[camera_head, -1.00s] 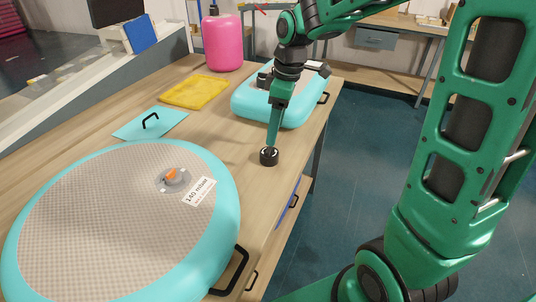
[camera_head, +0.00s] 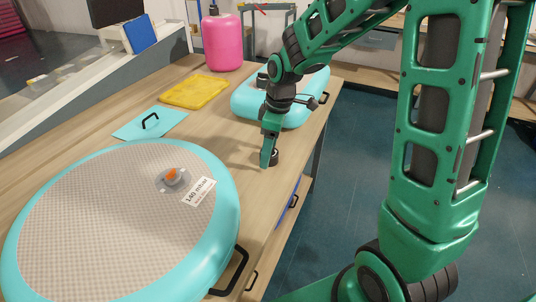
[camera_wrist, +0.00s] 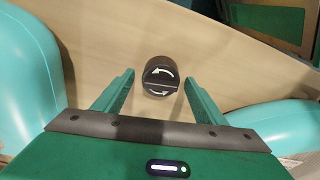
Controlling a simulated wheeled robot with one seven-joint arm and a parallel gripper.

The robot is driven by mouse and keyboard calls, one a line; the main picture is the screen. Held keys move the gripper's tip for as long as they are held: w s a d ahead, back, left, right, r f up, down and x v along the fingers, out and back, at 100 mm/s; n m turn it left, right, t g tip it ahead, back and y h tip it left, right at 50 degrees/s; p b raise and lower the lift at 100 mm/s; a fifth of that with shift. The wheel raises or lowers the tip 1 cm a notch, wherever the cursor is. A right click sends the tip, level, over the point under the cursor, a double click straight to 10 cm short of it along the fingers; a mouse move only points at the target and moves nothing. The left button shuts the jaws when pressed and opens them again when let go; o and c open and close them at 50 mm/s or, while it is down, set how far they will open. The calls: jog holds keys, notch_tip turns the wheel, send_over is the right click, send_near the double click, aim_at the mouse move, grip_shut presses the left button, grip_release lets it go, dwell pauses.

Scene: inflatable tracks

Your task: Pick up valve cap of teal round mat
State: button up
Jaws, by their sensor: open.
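The teal round mat (camera_head: 60,160) lies on the table at the left, with a grey textured top, a valve with an orange centre (camera_head: 172,176) and a 140 mbar label. A black round cap (camera_wrist: 160,76) with white curved arrows stands on the wood; in the head view the cap (camera_head: 274,157) is partly hidden by my gripper. My gripper (camera_head: 267,163) points down close to the cap. In the wrist view my gripper (camera_wrist: 157,90) is open, with one finger on either side of the cap's near edge, apart from it. Nothing is held.
A teal rectangular mat (camera_head: 245,103) lies behind my gripper. The table's right edge is close to the cap.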

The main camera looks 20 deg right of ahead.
jog(key=shift+c, duration=0.6)
jog(key=c, duration=1)
jog(key=shift+o, duration=0.2)
jog(key=shift+r, duration=0.1)
